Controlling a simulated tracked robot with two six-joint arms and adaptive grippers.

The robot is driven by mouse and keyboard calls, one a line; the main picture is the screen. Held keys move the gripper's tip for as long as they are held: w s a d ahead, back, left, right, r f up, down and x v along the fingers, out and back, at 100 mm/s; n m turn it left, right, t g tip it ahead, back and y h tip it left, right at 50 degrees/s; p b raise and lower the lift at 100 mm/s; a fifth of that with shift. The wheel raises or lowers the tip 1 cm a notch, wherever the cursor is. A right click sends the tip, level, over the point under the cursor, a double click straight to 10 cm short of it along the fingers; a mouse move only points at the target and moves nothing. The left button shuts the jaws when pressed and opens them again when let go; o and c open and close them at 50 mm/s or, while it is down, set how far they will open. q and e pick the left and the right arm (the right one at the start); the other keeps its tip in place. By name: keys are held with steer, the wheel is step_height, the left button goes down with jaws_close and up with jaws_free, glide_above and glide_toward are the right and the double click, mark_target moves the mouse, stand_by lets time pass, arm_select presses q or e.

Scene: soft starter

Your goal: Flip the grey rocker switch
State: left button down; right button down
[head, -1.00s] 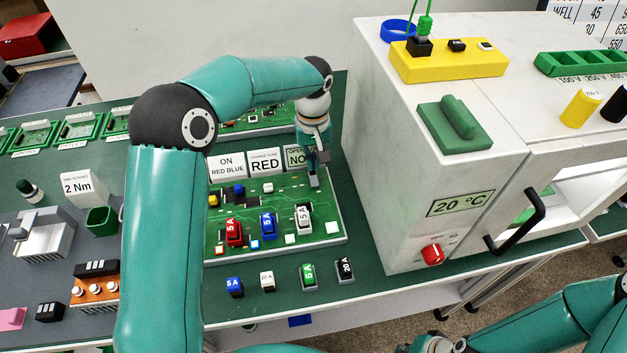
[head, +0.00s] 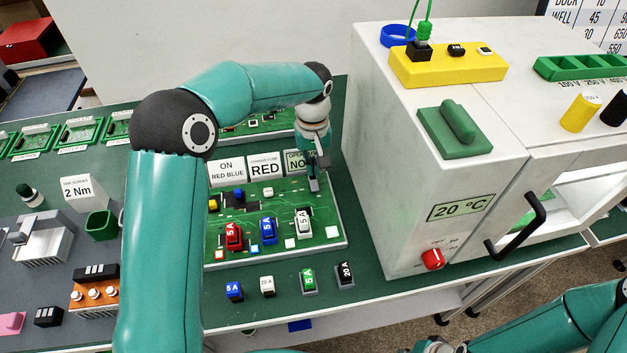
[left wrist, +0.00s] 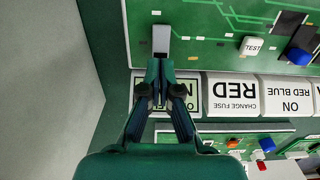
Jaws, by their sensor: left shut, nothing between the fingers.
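The grey rocker switch (left wrist: 161,42) stands at the edge of a green circuit board (left wrist: 200,22) in the left wrist view. In the head view it shows as a small grey block (head: 314,186) at the board's far right corner. My left gripper (left wrist: 160,62) is shut and empty, with its dark fingertips right at the near end of the switch. Whether they touch it I cannot tell. In the head view the left gripper (head: 313,168) hangs down over the switch and partly hides it.
Label cards (head: 265,166) stand behind the board, one partly hidden by my gripper. A white TEST button (left wrist: 253,46) and red, blue and white fuses (head: 268,230) sit on the board. A large pale cabinet (head: 400,190) rises close on the right.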

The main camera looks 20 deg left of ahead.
mark_target(313, 177)
arm_select(q)
steer(key=shift+f+b, duration=0.85)
steer(key=shift+f, duration=0.35)
stand_by(0.9)
steer(key=shift+r+p, duration=2.7)
steer(key=shift+r, duration=0.85)
